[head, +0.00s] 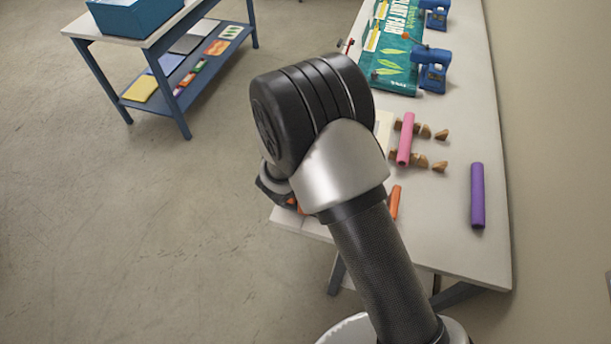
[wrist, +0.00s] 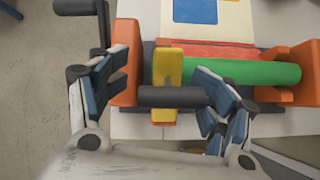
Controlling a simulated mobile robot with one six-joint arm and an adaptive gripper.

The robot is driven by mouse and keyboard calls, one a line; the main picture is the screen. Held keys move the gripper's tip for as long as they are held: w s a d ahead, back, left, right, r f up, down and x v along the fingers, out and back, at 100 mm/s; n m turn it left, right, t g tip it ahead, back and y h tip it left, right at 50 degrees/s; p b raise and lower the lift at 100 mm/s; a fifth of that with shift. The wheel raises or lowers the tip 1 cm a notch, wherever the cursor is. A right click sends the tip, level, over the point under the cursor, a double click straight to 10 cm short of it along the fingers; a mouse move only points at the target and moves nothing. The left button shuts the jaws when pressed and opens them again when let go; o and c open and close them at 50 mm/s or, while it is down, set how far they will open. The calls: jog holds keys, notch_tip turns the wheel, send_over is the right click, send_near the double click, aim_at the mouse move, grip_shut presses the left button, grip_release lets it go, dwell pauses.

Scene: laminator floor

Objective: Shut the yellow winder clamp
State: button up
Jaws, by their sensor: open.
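The yellow winder clamp (wrist: 168,68) shows in the wrist view between the orange end brackets, left of the green roll (wrist: 250,73). A dark grey bar (wrist: 172,97) crosses in front of the yellow part. How far the clamp is swung cannot be told from this angle. My gripper (wrist: 161,68) is open, with one blue-padded finger left of the clamp and the other right of it, over the green roll's near end. Contact with the clamp is not clear. In the head view my arm hides the clamp and most of the gripper.
An orange bracket (wrist: 125,62) with a black crank (wrist: 80,8) stands close to the left finger. In the head view, a pink roll (head: 405,140), a purple roll (head: 477,195) and a green poster (head: 393,50) lie on the table (head: 440,235). A blue-legged cart (head: 175,110) stands left.

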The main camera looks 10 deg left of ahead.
jog(key=shift+d, duration=0.15)
jog(key=v, duration=1.2)
